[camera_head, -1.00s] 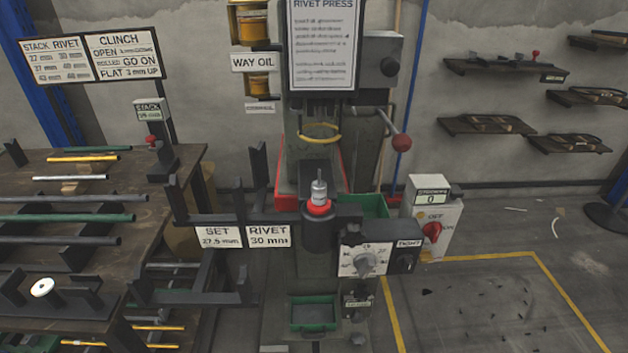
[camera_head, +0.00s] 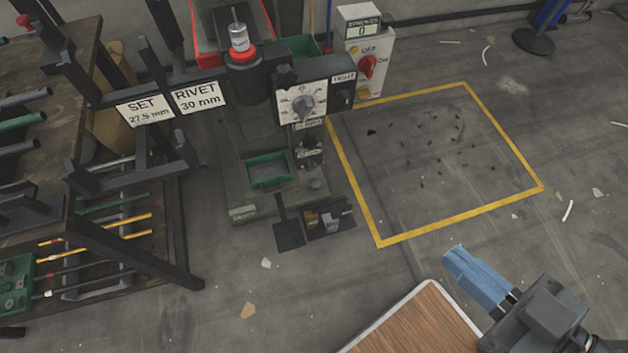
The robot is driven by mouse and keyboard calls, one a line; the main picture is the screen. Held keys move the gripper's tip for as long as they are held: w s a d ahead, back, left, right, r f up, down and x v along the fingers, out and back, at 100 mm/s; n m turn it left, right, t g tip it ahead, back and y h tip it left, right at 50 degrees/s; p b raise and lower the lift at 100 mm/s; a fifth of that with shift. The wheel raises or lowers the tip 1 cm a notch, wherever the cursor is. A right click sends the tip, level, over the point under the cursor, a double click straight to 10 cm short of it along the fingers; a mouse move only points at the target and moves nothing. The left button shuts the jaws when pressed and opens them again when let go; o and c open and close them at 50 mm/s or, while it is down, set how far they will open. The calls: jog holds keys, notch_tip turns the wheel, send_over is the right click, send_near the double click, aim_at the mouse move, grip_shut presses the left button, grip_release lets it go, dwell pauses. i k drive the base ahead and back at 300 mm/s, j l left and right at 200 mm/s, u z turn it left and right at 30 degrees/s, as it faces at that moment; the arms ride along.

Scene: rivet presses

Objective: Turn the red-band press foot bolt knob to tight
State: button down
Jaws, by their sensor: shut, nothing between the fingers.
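The press (camera_head: 245,150) stands at upper centre-left, with a red band (camera_head: 238,55) around its post tip and a red edge behind it. A white dial plate with a grey knob (camera_head: 303,103) is on its front. Beside it is a dark box (camera_head: 341,98) under a small sign (camera_head: 344,77) that seems to read TIGHT. Small dark fittings (camera_head: 310,145) sit low on the press; I cannot tell which is the foot bolt knob or its setting. My gripper (camera_head: 459,257), with blue fingers, is shut and empty at lower right, well away from the press.
A grey switch box (camera_head: 355,55) with a red knob stands behind the press. A yellow-taped floor area (camera_head: 440,160) lies right of it, strewn with dark bits. Dark pedals (camera_head: 290,236) are at the foot. A rack and table (camera_head: 85,200) crowd the left. A wood-topped surface (camera_head: 420,325) is at the bottom.

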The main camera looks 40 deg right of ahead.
aim_at(315, 183)
jog(key=i+l+z, duration=0.2)
jog(key=i+l, duration=0.6)
jog(key=l, duration=0.15)
